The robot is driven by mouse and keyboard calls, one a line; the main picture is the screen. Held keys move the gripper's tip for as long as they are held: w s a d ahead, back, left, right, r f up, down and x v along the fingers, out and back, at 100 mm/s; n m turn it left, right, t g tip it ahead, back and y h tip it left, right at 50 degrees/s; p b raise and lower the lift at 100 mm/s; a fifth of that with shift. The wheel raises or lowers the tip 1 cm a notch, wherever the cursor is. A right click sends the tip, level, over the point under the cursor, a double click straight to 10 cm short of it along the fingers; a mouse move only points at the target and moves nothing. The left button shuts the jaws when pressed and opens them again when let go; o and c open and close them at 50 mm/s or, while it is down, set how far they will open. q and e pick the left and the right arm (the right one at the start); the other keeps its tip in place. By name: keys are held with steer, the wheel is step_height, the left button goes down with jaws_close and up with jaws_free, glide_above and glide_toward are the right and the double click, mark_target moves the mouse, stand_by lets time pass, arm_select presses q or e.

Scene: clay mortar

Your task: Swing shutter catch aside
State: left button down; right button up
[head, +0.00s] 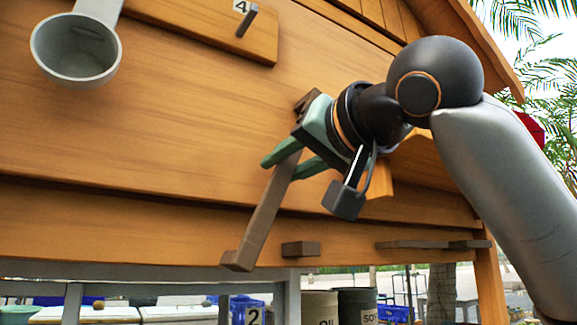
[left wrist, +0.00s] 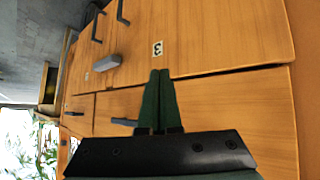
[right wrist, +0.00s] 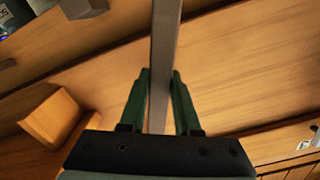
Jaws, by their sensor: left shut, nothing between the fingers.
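The shutter catch (head: 262,215) is a long grey-brown bar on the wooden wall. It slants down and left from its upper end behind my right gripper to a blocky foot. My right gripper (head: 292,163) has its green fingers on either side of the bar's upper part. In the right wrist view the bar (right wrist: 164,60) runs between the fingers, which look pressed against both its sides. My left gripper (left wrist: 159,72) shows only in its wrist view, shut and empty, in front of wooden panels with a label 3 (left wrist: 157,48).
A small dark block (head: 300,249) sits on the wall right of the catch's foot, and a narrow ledge piece (head: 430,244) lies farther right. A grey round cup (head: 76,50) hangs upper left. A board with a peg and label 4 (head: 241,6) is above.

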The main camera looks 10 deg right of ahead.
steer(key=o, duration=0.4)
arm_select(q)
steer(key=shift+s+f, duration=0.15)
steer(key=shift+s, duration=0.1)
arm_select(e)
steer(key=shift+o, duration=0.2)
steer(key=shift+s, duration=0.1)
steer(key=shift+s, duration=0.2)
arm_select(q)
steer(key=shift+a+f+b, duration=0.15)
steer(key=shift+f+b, duration=0.5)
steer(key=shift+b, duration=0.45)
arm_select(e)
steer(key=v, duration=1.2)
arm_select(q)
steer(key=shift+f, duration=0.15)
arm_select(e)
steer(key=shift+r, duration=0.1)
